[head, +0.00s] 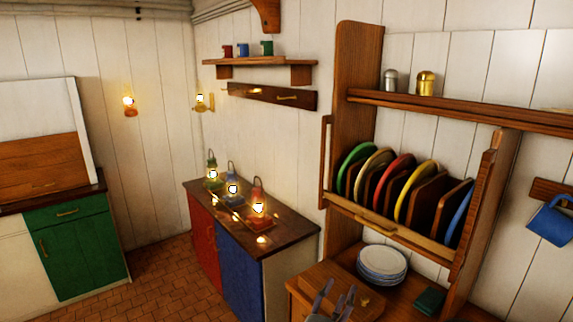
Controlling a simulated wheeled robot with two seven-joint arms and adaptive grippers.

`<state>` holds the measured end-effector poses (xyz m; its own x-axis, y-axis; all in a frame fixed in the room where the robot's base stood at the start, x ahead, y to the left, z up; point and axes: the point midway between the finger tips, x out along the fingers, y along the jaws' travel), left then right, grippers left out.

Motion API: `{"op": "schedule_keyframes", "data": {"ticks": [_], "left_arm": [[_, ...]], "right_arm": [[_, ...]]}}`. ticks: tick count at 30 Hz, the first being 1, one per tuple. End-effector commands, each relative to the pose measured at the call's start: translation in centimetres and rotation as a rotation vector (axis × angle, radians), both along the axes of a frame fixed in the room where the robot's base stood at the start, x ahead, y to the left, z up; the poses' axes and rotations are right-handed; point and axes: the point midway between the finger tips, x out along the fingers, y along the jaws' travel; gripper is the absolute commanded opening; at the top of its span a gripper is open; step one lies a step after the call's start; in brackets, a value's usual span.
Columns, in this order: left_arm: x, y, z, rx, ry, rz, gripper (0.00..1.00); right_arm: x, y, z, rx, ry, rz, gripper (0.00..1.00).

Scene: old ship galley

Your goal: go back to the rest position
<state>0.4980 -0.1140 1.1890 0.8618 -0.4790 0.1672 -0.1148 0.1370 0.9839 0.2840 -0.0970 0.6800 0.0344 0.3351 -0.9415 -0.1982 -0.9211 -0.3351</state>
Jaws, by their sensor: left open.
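My left gripper (334,297) shows at the bottom edge, right of centre, with its two grey fingers apart and nothing visible between them. It is in front of a small wooden cabinet top (312,279), low in the picture. Whether it touches the wood cannot be told. The rest of the left arm is cut off by the lower edge. My right gripper is not in view.
A stack of plates (382,264) and a dark green folded item (430,301) are right of the gripper. A wooden rack (393,239) above holds several coloured plates. Lit lanterns stand on a counter (285,223) to the left. Tiled floor (165,278) is clear.

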Motion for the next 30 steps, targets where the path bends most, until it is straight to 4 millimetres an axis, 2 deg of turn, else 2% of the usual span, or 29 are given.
{"op": "schedule_keyframes", "data": {"ticks": [11,17,20,23,24,26,30], "left_arm": [[2.1,2.2,-7.0,0.207,0.092,0.036,0.46],[3.1,4.4,-13.2,0.379,0.178,0.043,0.46],[3.3,6.3,-17.6,0.498,0.242,0.035,0.46],[2.7,8.8,-23.3,0.645,0.332,0.005,0.46],[2.2,9.9,-25.7,0.704,0.369,-0.014,0.46],[1.2,11.5,-29.1,0.790,0.426,-0.051,0.46],[-2.4,15.0,-36.5,0.958,0.555,-0.169,0.46]], "right_arm": [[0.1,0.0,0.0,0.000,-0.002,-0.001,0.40],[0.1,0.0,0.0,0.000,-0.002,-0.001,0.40],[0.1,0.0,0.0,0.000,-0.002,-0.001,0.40],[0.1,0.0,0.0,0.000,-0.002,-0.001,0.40],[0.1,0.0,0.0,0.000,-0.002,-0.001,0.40],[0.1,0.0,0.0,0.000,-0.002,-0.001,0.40],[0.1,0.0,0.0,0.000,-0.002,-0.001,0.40]]}}
